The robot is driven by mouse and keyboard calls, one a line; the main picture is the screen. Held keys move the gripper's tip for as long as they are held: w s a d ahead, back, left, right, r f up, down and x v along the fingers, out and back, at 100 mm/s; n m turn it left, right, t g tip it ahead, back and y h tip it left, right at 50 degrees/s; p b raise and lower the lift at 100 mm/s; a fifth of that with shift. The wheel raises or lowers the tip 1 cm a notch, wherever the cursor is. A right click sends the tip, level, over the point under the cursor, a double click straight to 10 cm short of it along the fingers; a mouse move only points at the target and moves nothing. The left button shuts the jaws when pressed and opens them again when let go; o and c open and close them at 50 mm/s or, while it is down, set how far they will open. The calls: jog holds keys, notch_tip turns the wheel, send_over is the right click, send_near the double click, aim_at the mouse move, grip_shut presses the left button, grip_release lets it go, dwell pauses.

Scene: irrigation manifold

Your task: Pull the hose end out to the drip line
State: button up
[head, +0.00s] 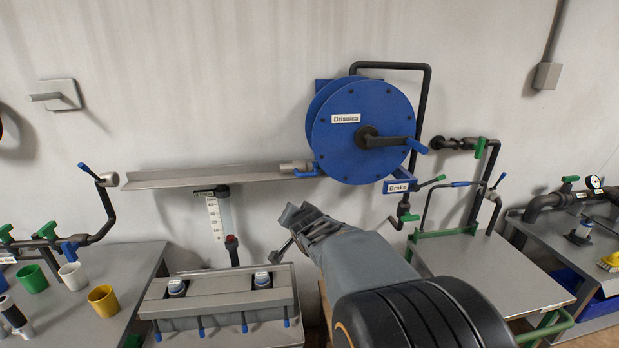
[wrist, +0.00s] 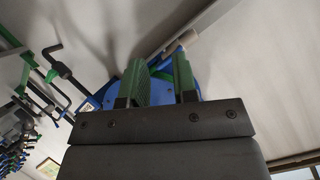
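A blue hose reel (head: 362,130) is mounted on the wall, with a crank on its face. The hose end (head: 296,166), a pale grey fitting with a blue lever, sticks out from the reel's lower left, over the right end of a long metal trough (head: 215,178). My gripper (head: 298,218) is below and apart from it. In the wrist view the green-padded fingers of my gripper (wrist: 158,60) are spread, with the blue reel (wrist: 203,85) behind them and the hose end (wrist: 181,44) beyond the fingertips. No drip line is clearly identifiable.
A dark pipe with a grey end fitting (head: 108,180) rises near the trough's left end. Below stands a grey box (head: 220,290) with blue-tipped levers. The left bench (head: 110,285) holds cups. A brake lever (head: 430,183) and bent pipes are right of my arm.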

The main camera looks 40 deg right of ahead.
jog(key=w+d+m+t, duration=0.3)
jog(key=d, duration=0.5)
jog(key=m+t+y, duration=0.4)
jog(key=t, duration=0.1)
send_near(309, 176)
jog(key=p+x, duration=0.2)
jog(key=x, duration=0.9)
grip_shut()
